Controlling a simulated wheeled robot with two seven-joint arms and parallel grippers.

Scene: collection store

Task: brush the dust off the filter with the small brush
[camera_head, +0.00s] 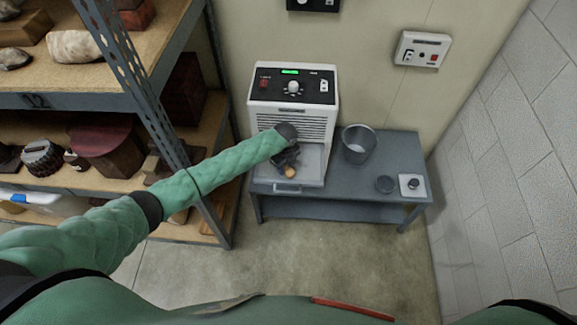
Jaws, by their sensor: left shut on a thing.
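My left gripper (286,157) is in front of a white machine with louvres, at the end of my green-sleeved arm. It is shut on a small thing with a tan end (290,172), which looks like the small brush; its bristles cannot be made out. A pale flat panel or tray (313,160) with a front handle is at the machine's lower front and may be the filter. My gripper covers part of it, and I cannot tell whether brush and panel touch. No dust can be made out. My right gripper is not in view.
The white machine (262,112) with a green display stands on a grey table (340,183). Loaded shelves (150,95) stand left.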

